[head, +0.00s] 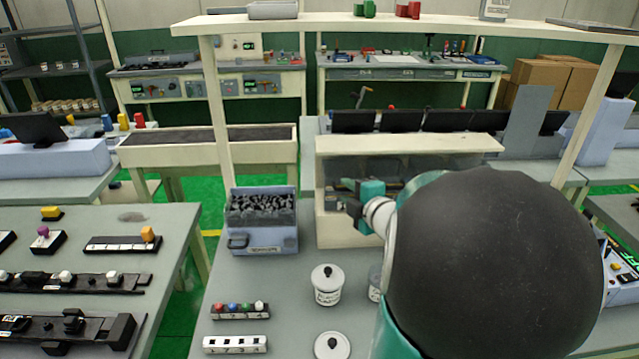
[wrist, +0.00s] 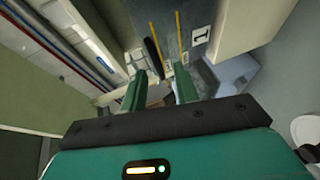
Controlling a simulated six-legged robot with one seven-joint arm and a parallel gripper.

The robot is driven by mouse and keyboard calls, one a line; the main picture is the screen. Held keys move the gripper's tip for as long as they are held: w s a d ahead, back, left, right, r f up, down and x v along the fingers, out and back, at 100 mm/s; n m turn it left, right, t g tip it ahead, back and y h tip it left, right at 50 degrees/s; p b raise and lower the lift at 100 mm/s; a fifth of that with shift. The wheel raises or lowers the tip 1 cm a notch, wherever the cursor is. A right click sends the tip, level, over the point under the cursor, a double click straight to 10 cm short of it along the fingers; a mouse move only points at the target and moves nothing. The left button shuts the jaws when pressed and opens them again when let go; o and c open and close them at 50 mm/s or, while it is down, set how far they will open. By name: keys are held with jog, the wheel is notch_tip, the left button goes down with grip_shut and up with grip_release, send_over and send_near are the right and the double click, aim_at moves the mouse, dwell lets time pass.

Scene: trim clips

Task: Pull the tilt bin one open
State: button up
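A cream cabinet (head: 408,145) with a see-through grey front stands at the back of the bench. The front looks closed. In the wrist view a grey panel with yellow lines and a white "1" label (wrist: 201,36) is ahead of my gripper; I take this as tilt bin one. A dark elongated piece (wrist: 153,57) shows near the fingertips, perhaps its handle. My gripper (head: 352,198) is at the cabinet's left front, its green fingers apart in the wrist view (wrist: 160,76). I see nothing held, and contact cannot be told. My arm hides the cabinet's right part.
A blue-grey bin of dark clips (head: 262,208) stands left of the cabinet. A white lidded jar (head: 327,285), a row of coloured buttons (head: 240,311) and a white strip (head: 235,344) lie in front. An overhead shelf (head: 420,25) spans the bench. Bare bench top lies left of the jar.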

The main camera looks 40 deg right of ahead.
jog(key=shift+w+d+f, duration=0.15)
jog(key=shift+w, duration=0.45)
grip_shut()
